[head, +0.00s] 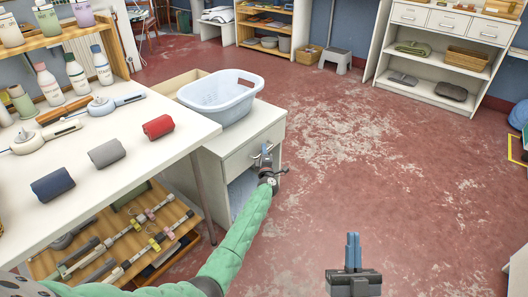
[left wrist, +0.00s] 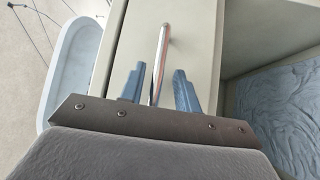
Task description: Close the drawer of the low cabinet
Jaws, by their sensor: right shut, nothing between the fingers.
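The low cabinet (head: 262,119) is white and stands beyond the worktable. Its drawer front (head: 238,163) faces the floor area on the right and looks flush or nearly so; I cannot tell of a small gap. In the left wrist view the drawer front (left wrist: 195,32) carries a metal bar handle (left wrist: 163,45). My left gripper (head: 266,153) is at the drawer front, fingers apart. In its wrist view the fingers (left wrist: 160,72) stand on either side of the handle, with gaps visible. My right gripper (head: 353,243) is shut and empty over the floor, well away from the cabinet.
A pale laundry basket (head: 220,98) sits on the cabinet top. Below the drawer is an open compartment with blue cloth (left wrist: 285,115). The worktable (head: 120,160) with rolled cloths (head: 107,153) stands at left. The red floor (head: 350,140) to the right is clear.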

